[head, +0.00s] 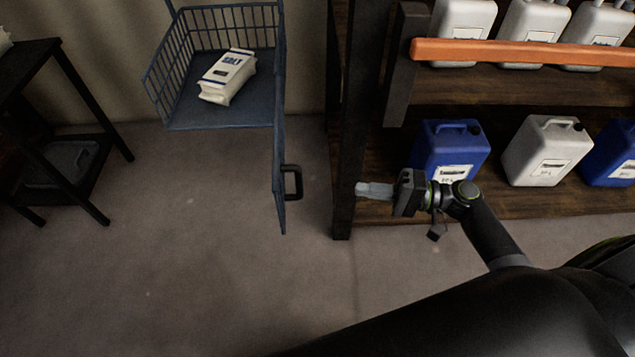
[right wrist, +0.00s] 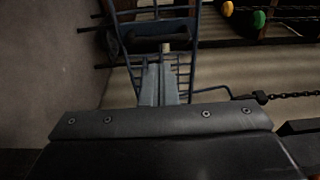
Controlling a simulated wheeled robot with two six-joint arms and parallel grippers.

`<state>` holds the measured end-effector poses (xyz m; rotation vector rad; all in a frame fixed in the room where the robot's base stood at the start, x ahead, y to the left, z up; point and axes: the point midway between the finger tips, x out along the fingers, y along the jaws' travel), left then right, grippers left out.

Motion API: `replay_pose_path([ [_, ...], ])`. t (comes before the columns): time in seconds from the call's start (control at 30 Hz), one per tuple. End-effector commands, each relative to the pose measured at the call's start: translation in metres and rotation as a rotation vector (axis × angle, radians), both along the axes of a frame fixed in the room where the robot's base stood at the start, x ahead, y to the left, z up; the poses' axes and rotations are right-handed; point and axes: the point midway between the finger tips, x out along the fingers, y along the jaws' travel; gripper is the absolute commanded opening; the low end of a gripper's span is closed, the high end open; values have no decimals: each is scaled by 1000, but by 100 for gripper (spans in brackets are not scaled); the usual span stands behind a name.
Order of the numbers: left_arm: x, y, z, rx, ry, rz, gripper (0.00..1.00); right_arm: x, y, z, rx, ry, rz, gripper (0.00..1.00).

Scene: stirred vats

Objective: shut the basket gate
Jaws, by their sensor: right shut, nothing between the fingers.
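The blue wire basket (head: 168,72) hangs at the upper left in the head view. A white salt bag (head: 228,76) lies in it. Its gate (head: 279,165) stands open, swung out toward me from the basket's right side. A dark handle (head: 293,182) sits on the gate's right face. My right gripper (head: 360,189) is shut and empty, to the right of the handle and apart from it, in front of the shelf post. In the right wrist view the shut fingers (right wrist: 160,82) point toward blue bars of the basket (right wrist: 187,62). My left gripper is not in view.
A wooden shelf rack with a dark post (head: 345,150) and an orange rail (head: 520,52) stands at the right. It holds blue jugs (head: 447,150) and white jugs (head: 545,152). A dark table (head: 55,75) stands at the left. The floor (head: 180,250) below the basket is clear.

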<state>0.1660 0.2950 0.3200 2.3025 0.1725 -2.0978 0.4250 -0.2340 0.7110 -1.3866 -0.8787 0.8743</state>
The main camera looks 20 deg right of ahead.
Motion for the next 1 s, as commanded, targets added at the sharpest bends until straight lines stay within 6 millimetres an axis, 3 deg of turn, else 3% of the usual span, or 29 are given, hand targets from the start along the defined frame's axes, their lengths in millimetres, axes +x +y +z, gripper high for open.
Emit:
replay_pose_path([
  [0.3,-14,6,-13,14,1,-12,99,27,56,2,5,0,0,0],
  [0.5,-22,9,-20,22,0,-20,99,39,82,2,3,1,-1,0],
  [0.7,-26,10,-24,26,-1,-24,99,45,94,0,-1,2,-1,0],
  [1.0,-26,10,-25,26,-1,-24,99,45,95,-1,-1,2,-1,0],
])
